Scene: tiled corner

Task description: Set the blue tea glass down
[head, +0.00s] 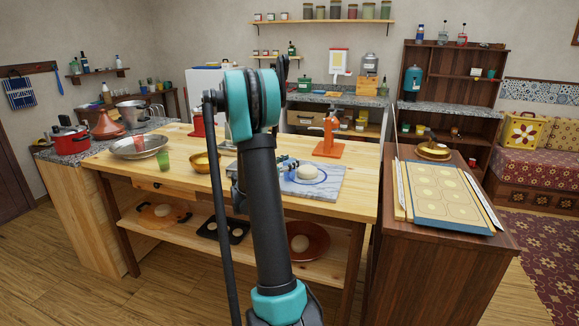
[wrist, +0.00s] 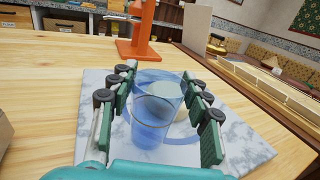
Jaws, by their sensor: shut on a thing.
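My gripper (wrist: 160,78) is shut on the blue tea glass (wrist: 152,115), a see-through blue tumbler that looks upright between the two green-padded fingers. The glass is over the grey-white marble slab (wrist: 255,150); I cannot tell whether its base touches the slab. A pale dough ball (wrist: 196,98) shows partly behind the glass. In the head view my gripper (head: 289,163) is small and partly behind my arm, beside the dough ball (head: 307,172) on the marble slab (head: 328,187). The glass is hard to make out there.
An orange stand (head: 328,140) is behind the slab. A dark cabinet with a patterned board (head: 442,195) stands at the right.

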